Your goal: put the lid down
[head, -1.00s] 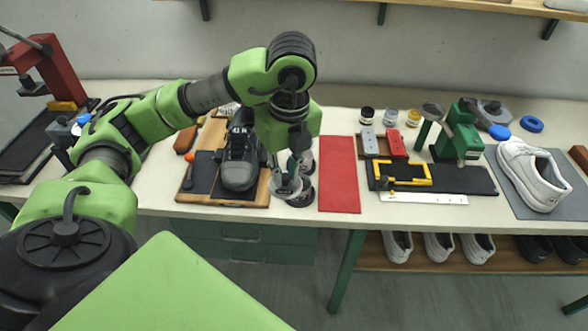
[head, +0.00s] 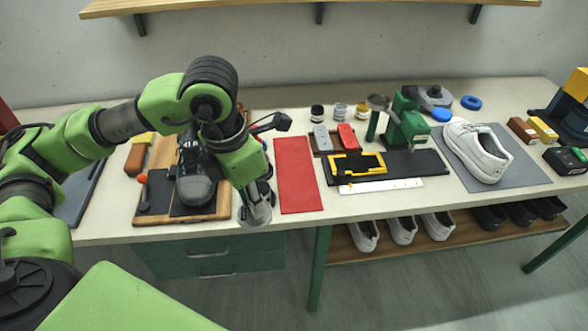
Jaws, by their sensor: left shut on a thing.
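My left gripper (head: 258,200) is shut on a round silvery-grey lid (head: 254,215) near the front edge of the bench, just left of the red mat. The lid looks tilted. My green hand and wrist hide part of it, and I cannot tell whether it touches the bench. My right gripper is not in view.
A dark shoe (head: 196,184) sits on a wooden board (head: 150,219) to the left. The red mat (head: 297,175) is bare. A yellow frame (head: 358,165), white ruler (head: 382,186), green press (head: 407,122) and white shoe (head: 477,150) stand farther right.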

